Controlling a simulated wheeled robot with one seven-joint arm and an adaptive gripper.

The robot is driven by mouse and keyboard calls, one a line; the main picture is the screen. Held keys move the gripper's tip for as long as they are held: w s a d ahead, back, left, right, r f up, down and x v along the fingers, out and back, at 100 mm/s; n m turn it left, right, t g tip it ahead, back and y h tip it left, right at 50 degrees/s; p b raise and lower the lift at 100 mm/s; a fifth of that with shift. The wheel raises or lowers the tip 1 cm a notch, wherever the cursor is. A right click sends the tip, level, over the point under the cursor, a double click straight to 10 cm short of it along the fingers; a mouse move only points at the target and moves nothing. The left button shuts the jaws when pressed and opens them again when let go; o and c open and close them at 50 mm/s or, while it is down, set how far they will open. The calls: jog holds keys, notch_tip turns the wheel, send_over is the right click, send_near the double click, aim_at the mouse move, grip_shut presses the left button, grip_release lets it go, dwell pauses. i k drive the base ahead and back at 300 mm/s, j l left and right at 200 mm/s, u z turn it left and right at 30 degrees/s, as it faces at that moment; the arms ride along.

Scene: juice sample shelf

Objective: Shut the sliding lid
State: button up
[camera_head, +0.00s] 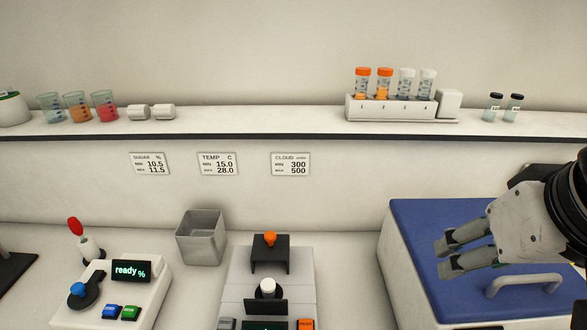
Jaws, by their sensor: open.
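A blue lid (415,225) with a pale bar handle (524,282) lies on a white box (388,270) at the right. The visible top of the box is covered by blue; its near side is cut off by the frame. My gripper (446,256) is over the blue lid, fingers pointing left, apart and empty. The handle is to the right of the fingertips and below them in the picture. I cannot tell whether the fingers touch the lid. My arm hides the lid's right part.
A grey device with a dark cover, orange knob (269,239) and white knob (267,288) stands left of the box. A metal bin (201,238) and a "ready" meter (125,285) are farther left. The shelf (230,125) holds beakers and a vial rack (395,108).

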aim_at(270, 247)
jog(key=k+u, duration=0.1)
jog(key=u, duration=0.25)
jog(key=k+u, duration=0.1)
jog(key=u, duration=0.25)
